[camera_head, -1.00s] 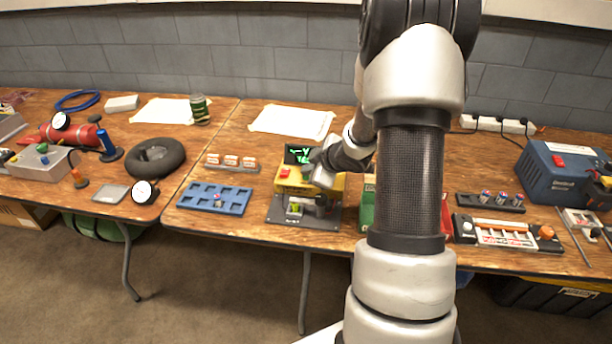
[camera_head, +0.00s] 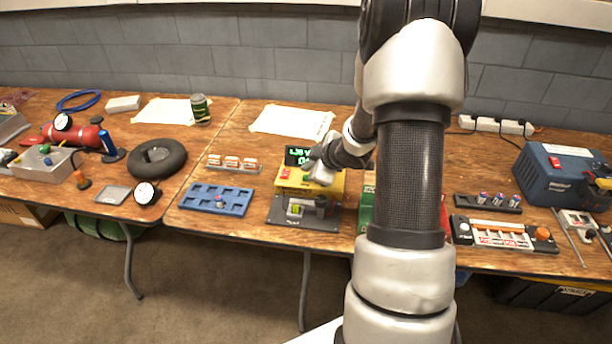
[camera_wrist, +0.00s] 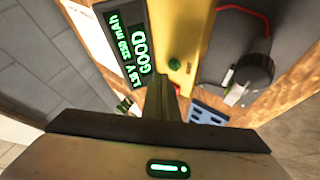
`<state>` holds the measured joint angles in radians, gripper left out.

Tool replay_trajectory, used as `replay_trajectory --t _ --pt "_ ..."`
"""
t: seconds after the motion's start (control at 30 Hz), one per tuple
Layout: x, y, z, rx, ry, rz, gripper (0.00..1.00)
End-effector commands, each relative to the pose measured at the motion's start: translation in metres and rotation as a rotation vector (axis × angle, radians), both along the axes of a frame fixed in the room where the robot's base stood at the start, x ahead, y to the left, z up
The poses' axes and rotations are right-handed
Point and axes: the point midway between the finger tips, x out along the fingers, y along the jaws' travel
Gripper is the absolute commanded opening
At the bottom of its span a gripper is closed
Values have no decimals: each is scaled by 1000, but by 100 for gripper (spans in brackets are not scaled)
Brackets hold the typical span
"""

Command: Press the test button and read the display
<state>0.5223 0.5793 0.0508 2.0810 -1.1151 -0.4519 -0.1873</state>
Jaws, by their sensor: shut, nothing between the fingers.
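The yellow tester (camera_head: 330,189) stands on the right-hand table, with a dark display (camera_head: 298,155) at its back, partly covered by my gripper in the head view. In the wrist view the lit display (camera_wrist: 128,48) shows green text that seems to read "1.36 V 2250 mAh" and "GOOD"; the small digits are blurred. A round green button (camera_wrist: 175,65) sits on the yellow top. My gripper (camera_wrist: 165,88) is shut and empty, its fingertips close by the button; I cannot tell if they touch it. The gripper (camera_head: 320,173) is above the tester in the head view.
A dark cradle (camera_head: 303,210) is at the tester's front. A blue tray (camera_head: 235,207) lies to its left, and a rack of white-and-orange cells (camera_head: 234,165) behind that. A green object (camera_head: 366,211) is close on the right, partly behind my arm. White paper (camera_head: 290,121) lies behind.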

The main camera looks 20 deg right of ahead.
Motion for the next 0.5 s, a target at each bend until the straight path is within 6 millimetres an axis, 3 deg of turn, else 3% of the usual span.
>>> replay_trajectory --t 0.2,0.5 --pt "0 0 26 0 0 0 0" --pt "0 0 49 0 0 0 0"
